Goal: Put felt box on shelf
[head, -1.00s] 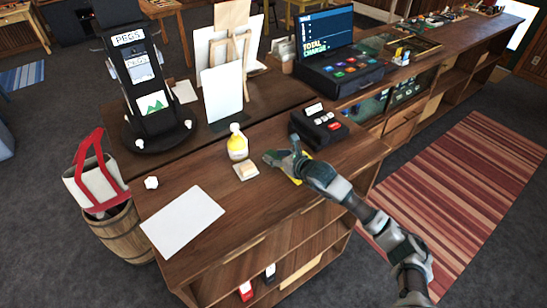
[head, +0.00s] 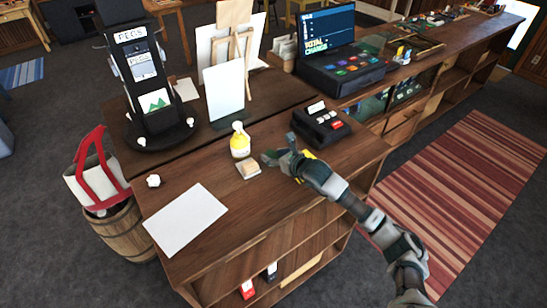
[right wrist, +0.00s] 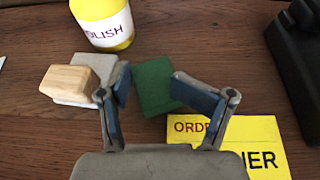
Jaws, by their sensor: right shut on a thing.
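A small dark green block, which I take for the felt box (right wrist: 153,85), lies between the fingers of my right gripper (right wrist: 158,90) in the right wrist view. The right finger covers its right edge. The right gripper (head: 268,158) is low over the wooden counter, and the box is hard to make out there. The gripper is shut on the box. My left gripper is not in view.
A card terminal (head: 321,127) is behind. White paper (head: 186,220) lies on the left.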

